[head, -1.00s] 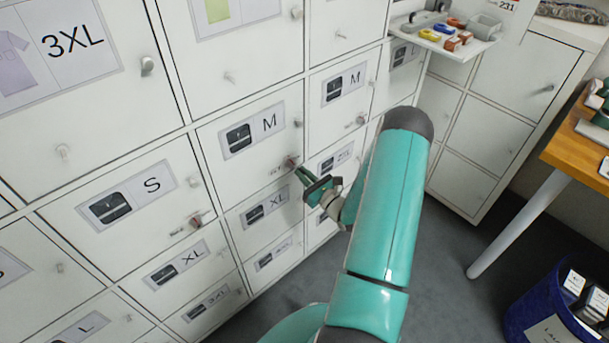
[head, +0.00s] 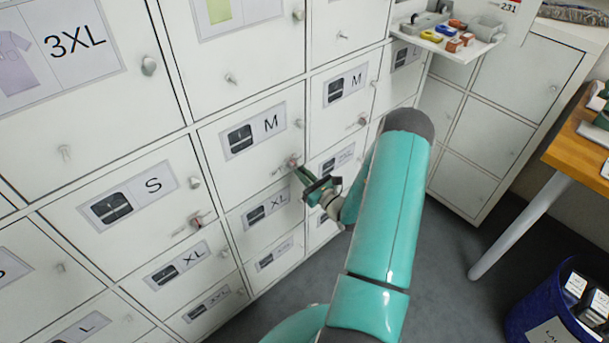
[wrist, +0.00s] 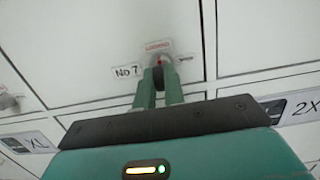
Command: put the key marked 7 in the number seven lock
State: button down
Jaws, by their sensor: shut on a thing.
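The number seven lock (head: 292,162) is on the white locker door marked M in the head view. In the wrist view the lock (wrist: 159,61) has a "No 7" label (wrist: 126,71) on its left and a small red-lettered tag above. My gripper (wrist: 159,84) is right in front of it, fingers shut on a small dark key (wrist: 158,74). The key lines up with the lock face. I cannot tell how deep it sits, and its number is hidden. My gripper (head: 302,172) meets the lock area in the head view.
Other locker doors with knobs surround the lock; another lock with a reddish part (head: 197,220) is on the S door. A shelf (head: 460,50) with coloured items is at upper right. A wooden table (head: 580,150) and a blue bin (head: 540,318) stand at right.

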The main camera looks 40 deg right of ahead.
jog(key=shift+w, duration=0.5)
dwell(1.2)
